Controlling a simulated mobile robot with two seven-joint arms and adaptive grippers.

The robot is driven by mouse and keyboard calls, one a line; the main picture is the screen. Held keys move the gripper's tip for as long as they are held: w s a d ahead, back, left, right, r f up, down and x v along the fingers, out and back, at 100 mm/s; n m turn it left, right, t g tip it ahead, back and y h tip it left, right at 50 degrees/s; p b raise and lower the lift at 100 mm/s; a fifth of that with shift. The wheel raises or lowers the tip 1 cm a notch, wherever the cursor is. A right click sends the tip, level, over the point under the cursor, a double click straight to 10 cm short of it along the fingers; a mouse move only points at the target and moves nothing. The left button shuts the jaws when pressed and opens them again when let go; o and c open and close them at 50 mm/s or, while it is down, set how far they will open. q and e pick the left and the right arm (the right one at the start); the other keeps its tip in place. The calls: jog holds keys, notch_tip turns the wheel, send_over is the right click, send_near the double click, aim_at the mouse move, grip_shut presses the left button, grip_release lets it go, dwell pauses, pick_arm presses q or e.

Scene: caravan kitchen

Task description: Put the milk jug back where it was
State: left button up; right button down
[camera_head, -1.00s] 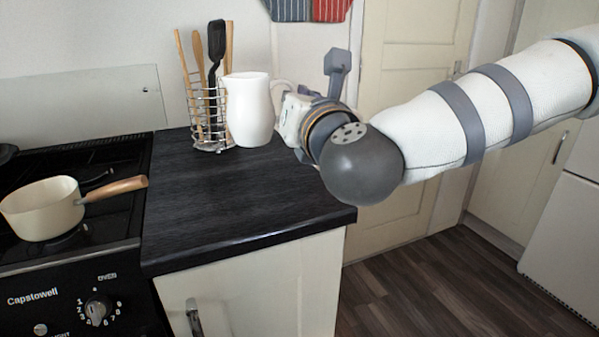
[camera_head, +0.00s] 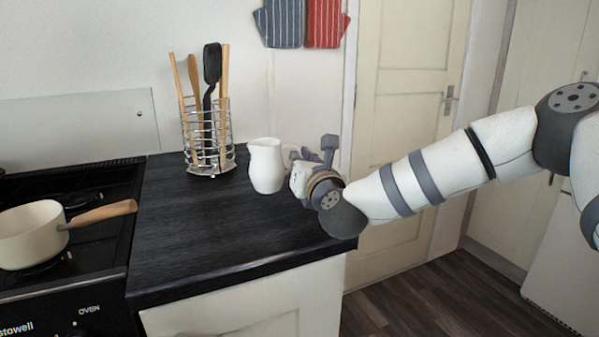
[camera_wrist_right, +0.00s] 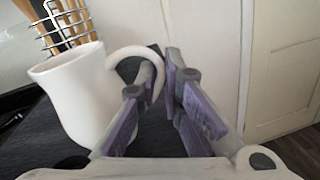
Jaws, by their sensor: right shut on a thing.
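The white milk jug (camera_head: 266,168) is upright at the back right part of the dark worktop, spout to the left and handle to the right. Its base looks on or just above the surface; I cannot tell which. My right gripper (camera_head: 296,160) is at the jug's right side. In the right wrist view the jug (camera_wrist_right: 80,98) is on the left, and its curved handle runs between the fingers of the right gripper (camera_wrist_right: 160,70), which is shut on it. My left gripper is not in view.
A wire utensil holder (camera_head: 207,145) stands left of the jug, with a gap between them. A cream saucepan (camera_head: 32,235) sits on the black hob at left. Oven gloves (camera_head: 305,22) hang on the wall above. The front of the worktop (camera_head: 195,235) is clear.

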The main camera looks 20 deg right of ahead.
notch_tip(320, 180, down, 2)
jog(key=shift+f, duration=0.1)
jog(key=shift+f, duration=0.15)
jog(key=c, duration=1.7)
grip_release()
